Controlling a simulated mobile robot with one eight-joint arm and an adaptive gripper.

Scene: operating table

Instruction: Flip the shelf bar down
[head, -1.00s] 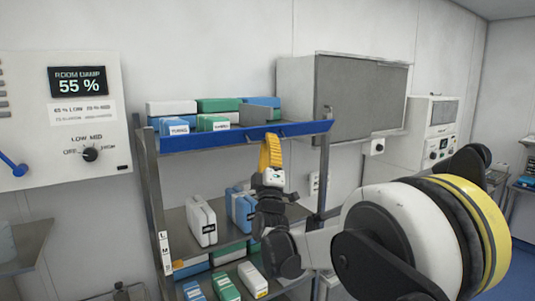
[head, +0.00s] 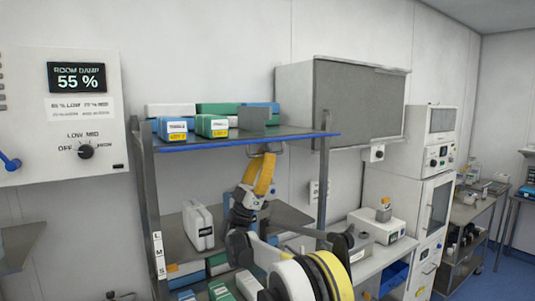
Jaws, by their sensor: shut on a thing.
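The shelf bar (head: 215,144) is a long blue strip along the front edge of the top shelf (head: 200,138). In the head view it shows as a thin band, level with the shelf, and the boxes behind it are uncovered. My gripper (head: 267,155), with a yellow part behind its tips, is right under the bar, right of its middle. It is shut on the bar at its underside; the tips are small and partly hidden. My arm reaches up from below and hides part of the middle shelf.
White, green and blue boxes (head: 211,126) stand on the top shelf. A white case (head: 198,226) stands on the middle shelf (head: 290,215). Grey posts (head: 147,190) bound the rack. A wall cabinet (head: 360,100) is at right.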

